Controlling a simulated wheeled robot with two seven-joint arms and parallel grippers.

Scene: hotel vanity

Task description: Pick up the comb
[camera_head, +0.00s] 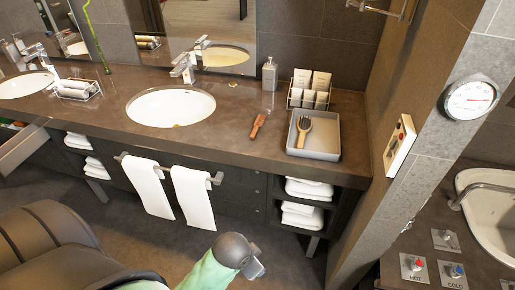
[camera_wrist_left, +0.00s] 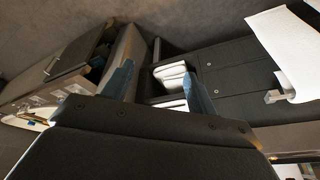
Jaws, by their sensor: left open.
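The comb (camera_head: 258,126), a small brown piece, lies on the dark countertop (camera_head: 225,130), between the sink and the grey tray. A brush with a light wooden handle (camera_head: 302,128) lies inside the grey tray (camera_head: 325,154). My left gripper (camera_wrist_left: 160,88) shows in the left wrist view with its two fingers apart and nothing between them. It faces the cabinet front and its shelf of white towels. The comb is not seen in that view. In the head view a green and grey part of my arm shows low at the bottom, below the counter. My right gripper is in neither view.
A holder with packets (camera_head: 309,92) and a soap dispenser (camera_head: 269,74) stand behind the tray. The sink (camera_head: 170,107) and faucet are to the left. White towels hang on a front rail (camera_head: 165,167). A wall (camera_head: 400,110) bounds the counter's right end.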

